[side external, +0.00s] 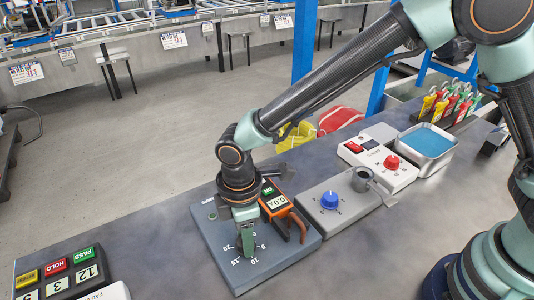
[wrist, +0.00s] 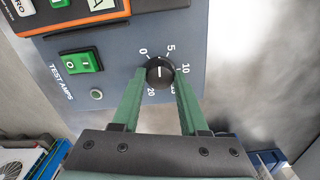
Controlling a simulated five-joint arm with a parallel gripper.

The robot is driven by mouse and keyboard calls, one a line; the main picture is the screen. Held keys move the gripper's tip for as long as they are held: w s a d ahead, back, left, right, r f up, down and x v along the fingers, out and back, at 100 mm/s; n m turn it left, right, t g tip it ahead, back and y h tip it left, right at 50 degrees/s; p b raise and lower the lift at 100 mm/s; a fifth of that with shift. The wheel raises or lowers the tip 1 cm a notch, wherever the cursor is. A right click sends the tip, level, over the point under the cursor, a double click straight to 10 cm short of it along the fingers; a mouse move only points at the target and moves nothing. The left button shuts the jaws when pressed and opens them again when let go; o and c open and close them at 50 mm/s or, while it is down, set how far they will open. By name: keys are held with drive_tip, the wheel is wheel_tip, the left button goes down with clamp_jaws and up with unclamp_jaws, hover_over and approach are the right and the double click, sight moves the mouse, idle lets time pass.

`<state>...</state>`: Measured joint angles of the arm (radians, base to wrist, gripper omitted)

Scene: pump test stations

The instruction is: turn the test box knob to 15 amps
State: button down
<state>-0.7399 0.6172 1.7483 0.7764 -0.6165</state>
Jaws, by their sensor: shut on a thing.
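The test box (side external: 211,245) is a blue-grey panel on the bench; it also fills the upper part of the wrist view (wrist: 112,82). Its black round knob (wrist: 160,73) sits inside a printed scale of 0, 5, 10, 15 and 20. My gripper (wrist: 160,84) points down at the box, with a green finger on either side of the knob, shut on it. A short white line shows on the knob, roughly upright in the wrist view; which end is the pointer I cannot tell. The 15 is partly hidden by a finger. In the side view, my gripper (side external: 246,248) hides the knob.
An orange meter (side external: 274,203) lies on the box, near a green switch (wrist: 82,61). A button panel (side external: 56,275) is front left.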

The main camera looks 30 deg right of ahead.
drive_tip(key=m, duration=0.7)
drive_tip(key=shift+r, duration=0.1)
drive_tip(key=m, duration=0.7)
drive_tip(key=shift+m, duration=0.3)
drive_tip(key=m, duration=0.3)
drive_tip(key=shift+m, duration=0.3)
drive_tip(key=m, duration=0.3)
drive_tip(key=shift+m, duration=0.4)
drive_tip(key=m, duration=0.7)
drive_tip(key=shift+c, duration=2.2)
unclamp_jaws()
